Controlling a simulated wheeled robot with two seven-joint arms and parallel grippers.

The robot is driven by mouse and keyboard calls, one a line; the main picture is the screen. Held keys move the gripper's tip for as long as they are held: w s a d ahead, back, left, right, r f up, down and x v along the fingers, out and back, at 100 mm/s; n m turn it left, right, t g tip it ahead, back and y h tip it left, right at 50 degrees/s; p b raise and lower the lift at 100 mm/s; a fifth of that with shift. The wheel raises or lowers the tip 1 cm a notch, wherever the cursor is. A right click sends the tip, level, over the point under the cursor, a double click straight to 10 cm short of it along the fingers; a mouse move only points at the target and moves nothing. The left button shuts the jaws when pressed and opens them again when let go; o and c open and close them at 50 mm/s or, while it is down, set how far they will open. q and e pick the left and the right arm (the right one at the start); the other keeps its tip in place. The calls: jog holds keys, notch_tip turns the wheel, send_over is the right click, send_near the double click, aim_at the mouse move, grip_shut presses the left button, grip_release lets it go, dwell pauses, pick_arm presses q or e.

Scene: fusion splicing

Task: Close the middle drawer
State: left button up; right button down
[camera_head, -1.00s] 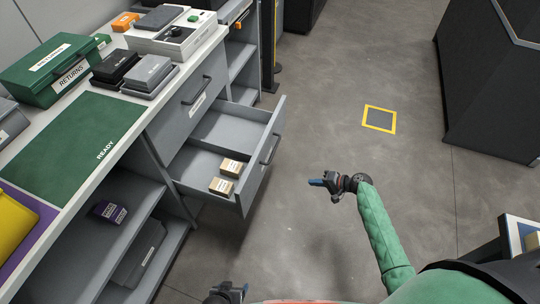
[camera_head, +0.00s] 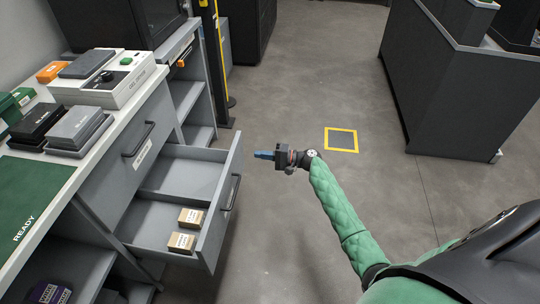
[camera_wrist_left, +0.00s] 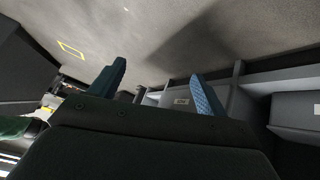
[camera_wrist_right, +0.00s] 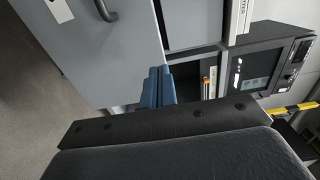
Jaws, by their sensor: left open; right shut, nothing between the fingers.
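The middle drawer (camera_head: 185,235) is pulled far out of the grey cabinet, below a closed upper drawer (camera_head: 145,145). Its dark handle (camera_head: 230,192) is on the outer front, and two small cardboard boxes (camera_head: 187,229) lie inside. My right gripper (camera_head: 262,155) is shut and empty, in front of and to the right of the drawer front, apart from it. In the right wrist view its blue fingers (camera_wrist_right: 158,87) are together, with a grey panel and dark handle beyond. My left gripper (camera_wrist_left: 158,88) shows only in the left wrist view, open and empty.
A white counter (camera_head: 118,112) holds a splicing device (camera_head: 112,82), dark boxes (camera_head: 78,130) and a green mat (camera_head: 28,200). A dark post (camera_head: 222,60) stands beyond the cabinet. The floor right of the drawer is clear around a yellow square (camera_head: 341,139).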

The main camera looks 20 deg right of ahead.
aim_at(235, 152)
jog(key=x, duration=0.5)
jog(key=shift+w+a+p, duration=0.15)
jog(key=shift+a+p, duration=0.15)
jog(key=shift+p, duration=0.1)
pick_arm(q)
jog(key=shift+g, duration=0.3)
jog(key=shift+w+r, duration=0.2)
jog(key=shift+r, duration=1.1)
jog(key=shift+w+r, duration=0.15)
jog(key=shift+r, duration=1.15)
pick_arm(e)
jog(key=shift+x, duration=0.95)
pick_arm(q)
jog(key=shift+f, duration=0.2)
pick_arm(e)
jog(key=shift+w+a+f, duration=0.1)
jog(key=shift+a, duration=0.1)
